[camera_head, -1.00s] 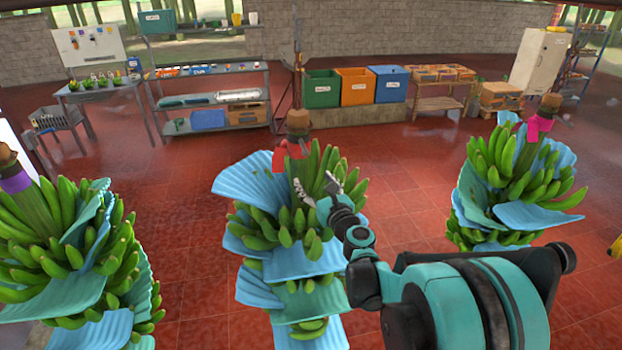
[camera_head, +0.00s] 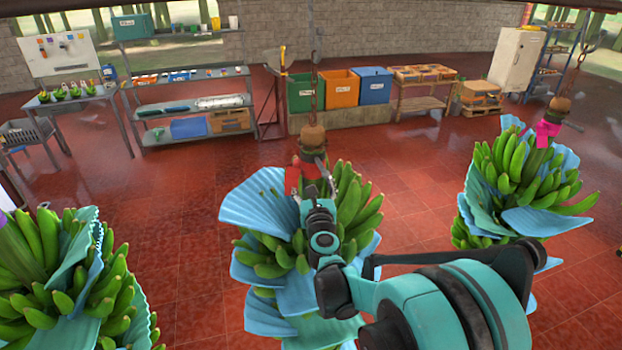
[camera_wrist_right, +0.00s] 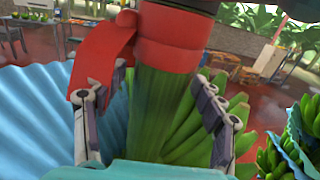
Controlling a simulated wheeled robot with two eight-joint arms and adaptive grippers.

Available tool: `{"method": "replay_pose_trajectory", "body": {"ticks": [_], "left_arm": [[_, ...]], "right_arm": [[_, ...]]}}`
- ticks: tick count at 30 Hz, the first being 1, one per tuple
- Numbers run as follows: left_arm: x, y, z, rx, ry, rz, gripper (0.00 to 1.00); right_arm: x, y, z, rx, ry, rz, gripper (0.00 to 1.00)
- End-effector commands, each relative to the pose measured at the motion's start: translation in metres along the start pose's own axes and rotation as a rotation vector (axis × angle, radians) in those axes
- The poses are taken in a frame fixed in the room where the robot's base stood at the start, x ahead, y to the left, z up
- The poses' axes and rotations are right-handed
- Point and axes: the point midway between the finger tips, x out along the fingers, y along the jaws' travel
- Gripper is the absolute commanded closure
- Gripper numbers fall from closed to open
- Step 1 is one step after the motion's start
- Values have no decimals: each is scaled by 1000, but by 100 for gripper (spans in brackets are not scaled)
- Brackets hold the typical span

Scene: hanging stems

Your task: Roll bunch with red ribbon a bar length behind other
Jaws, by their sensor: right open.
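The bunch with the red ribbon (camera_head: 357,205) hangs in the middle of the head view, green bananas with blue sheets between them. Its red ribbon (camera_head: 293,182) is wrapped round the top of the stem; it also shows large in the right wrist view (camera_wrist_right: 100,55). My right gripper (camera_wrist_right: 155,110) is open, one finger on each side of the green stem (camera_wrist_right: 158,115), just below the ribbon band. Another bunch with a pink ribbon (camera_head: 548,131) hangs at the right. A third bunch (camera_head: 50,250) hangs at the left, its top cut off by the frame. My left gripper is not in view.
A chain (camera_head: 314,85) rises above the middle bunch. Green, orange and blue bins (camera_head: 340,88), a shelf rack (camera_head: 190,105), a table (camera_head: 85,95) and a white fridge (camera_head: 516,58) stand at the back. Red tiled floor (camera_head: 420,170) is clear between the bunches and them.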

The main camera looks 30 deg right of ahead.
Motion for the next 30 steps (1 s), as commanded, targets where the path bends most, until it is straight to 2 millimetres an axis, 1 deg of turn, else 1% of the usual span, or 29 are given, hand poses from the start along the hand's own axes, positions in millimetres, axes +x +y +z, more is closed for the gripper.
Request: {"method": "replay_pose_trajectory", "body": {"ticks": [1, 5, 13, 14, 15, 17, 18, 20, 21, 24, 28, 30], "left_arm": [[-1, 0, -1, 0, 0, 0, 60], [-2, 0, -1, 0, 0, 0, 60], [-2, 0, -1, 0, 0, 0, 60], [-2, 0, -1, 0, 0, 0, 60], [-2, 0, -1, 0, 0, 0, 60], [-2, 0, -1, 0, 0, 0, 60], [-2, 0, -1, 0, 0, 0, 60], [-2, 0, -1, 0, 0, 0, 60], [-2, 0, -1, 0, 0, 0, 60], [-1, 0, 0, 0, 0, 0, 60], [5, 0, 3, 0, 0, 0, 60], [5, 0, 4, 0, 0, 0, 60]], "right_arm": [[6, 0, 0, 0, 0, 0, 30], [15, 0, 0, 0, 0, 0, 30], [16, 0, 0, 0, 0, 1, 30], [16, 0, 0, 0, 0, 1, 36], [16, 0, 0, 0, 0, 1, 46], [16, 0, 0, 0, 0, 1, 62], [16, 0, 0, 0, 0, 1, 73], [16, 0, 0, 0, 0, 1, 88], [16, 0, 0, 0, 0, 1, 99], [16, 2, -1, 0, 0, 2, 100], [13, 16, -2, 1, 0, 6, 100], [12, 20, -1, 2, 0, 6, 100]]}}
